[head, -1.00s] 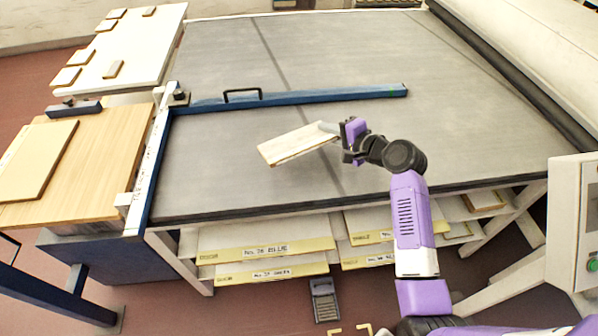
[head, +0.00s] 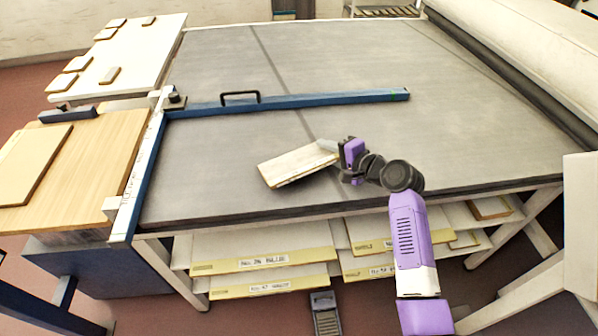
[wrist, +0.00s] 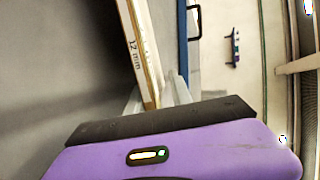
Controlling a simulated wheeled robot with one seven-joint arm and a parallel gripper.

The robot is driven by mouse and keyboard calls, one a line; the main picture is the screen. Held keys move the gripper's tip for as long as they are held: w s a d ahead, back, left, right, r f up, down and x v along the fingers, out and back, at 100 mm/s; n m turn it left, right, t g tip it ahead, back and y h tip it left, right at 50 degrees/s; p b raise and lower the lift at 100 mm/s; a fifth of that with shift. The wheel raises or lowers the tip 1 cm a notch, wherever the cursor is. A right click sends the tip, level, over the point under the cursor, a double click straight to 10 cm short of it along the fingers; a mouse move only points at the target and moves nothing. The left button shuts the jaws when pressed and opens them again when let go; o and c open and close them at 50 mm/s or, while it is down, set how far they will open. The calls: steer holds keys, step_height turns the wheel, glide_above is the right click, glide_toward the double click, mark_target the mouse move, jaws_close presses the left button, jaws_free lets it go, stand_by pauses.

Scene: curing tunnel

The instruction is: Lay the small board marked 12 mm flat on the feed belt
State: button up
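The small board (head: 296,165) is pale wood with a light top face and shows over the front middle of the wide grey feed belt (head: 390,130). In the wrist view the board (wrist: 140,45) shows its edge, printed "12 mm". My gripper (head: 330,147) is shut on the board's right end; in the wrist view the gripper's pale fingers (wrist: 157,98) sit either side of it. The board looks tilted, and a darker patch shows under its near edge. I cannot tell whether any of it touches the belt.
A blue bar with a black handle (head: 290,99) crosses the belt behind the board. A wooden side table with a board (head: 32,160) stands left, and a white table with small pieces (head: 125,58) is at back left. Labelled boards (head: 265,262) lie on shelves below. A dark roller (head: 530,95) borders the right.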

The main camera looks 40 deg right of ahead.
steer(key=shift+p+v, duration=2)
steer(key=shift+v, duration=2)
step_height(320, 180, up, 7)
steer(key=s+p, duration=0.2)
steer(key=p, duration=0.2)
steer(key=shift+s+p, duration=0.35)
steer(key=shift+s, duration=0.05)
